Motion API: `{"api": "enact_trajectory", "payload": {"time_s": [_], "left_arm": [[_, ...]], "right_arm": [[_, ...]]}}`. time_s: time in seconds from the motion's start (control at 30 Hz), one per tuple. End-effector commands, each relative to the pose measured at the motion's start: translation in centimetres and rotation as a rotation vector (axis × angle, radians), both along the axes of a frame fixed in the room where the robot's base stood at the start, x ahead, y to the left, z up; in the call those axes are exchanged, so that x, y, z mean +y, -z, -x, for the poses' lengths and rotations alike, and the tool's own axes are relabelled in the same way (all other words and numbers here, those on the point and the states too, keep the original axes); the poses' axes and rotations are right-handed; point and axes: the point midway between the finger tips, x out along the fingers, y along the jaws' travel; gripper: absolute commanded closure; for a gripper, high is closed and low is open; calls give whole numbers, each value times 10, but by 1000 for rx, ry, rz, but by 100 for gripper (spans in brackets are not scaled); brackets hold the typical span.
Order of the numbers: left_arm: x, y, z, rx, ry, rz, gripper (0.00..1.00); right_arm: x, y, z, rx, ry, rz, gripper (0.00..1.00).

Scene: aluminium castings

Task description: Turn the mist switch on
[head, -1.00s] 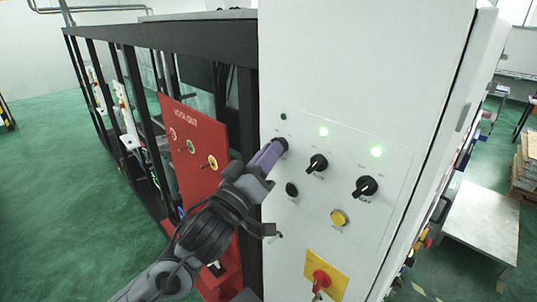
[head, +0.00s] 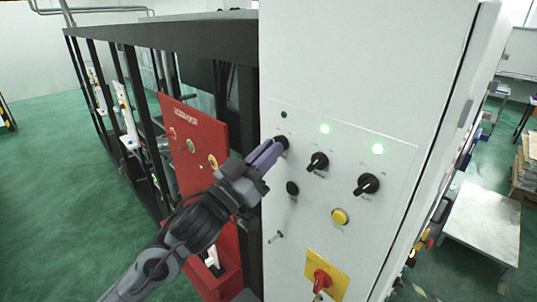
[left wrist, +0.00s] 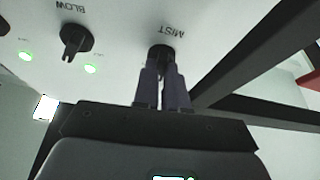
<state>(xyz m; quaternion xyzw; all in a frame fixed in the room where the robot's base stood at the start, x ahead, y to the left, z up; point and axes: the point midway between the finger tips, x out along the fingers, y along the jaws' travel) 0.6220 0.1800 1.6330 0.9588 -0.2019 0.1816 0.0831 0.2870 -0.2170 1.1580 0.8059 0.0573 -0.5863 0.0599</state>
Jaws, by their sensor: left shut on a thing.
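The mist switch (head: 283,142) is a black rotary knob at the upper left of the white cabinet's control panel. In the left wrist view the black knob (left wrist: 160,54) sits under the label MIST. My left gripper (head: 275,149) has its purple fingers at this knob, one on each side, and is shut on it. The fingers (left wrist: 162,75) hide most of the knob, so its angle is hard to tell. The small lamp (head: 283,114) above the mist switch is dark green and unlit. My right gripper is not in view.
Two more black knobs (head: 317,162) (head: 367,185) have lit green lamps above them. Below are a black button (head: 292,188), a yellow button (head: 340,217) and a red-on-yellow main switch (head: 319,278). A red lockout board (head: 190,150) stands left of the cabinet, close to my left arm.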

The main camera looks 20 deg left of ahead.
Motion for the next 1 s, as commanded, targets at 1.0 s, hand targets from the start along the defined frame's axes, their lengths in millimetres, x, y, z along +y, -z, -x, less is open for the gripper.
{"api": "enact_trajectory", "payload": {"time_s": [1.0], "left_arm": [[4,-1,-2,-260,-1,-564,100]], "right_arm": [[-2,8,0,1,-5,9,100]]}}
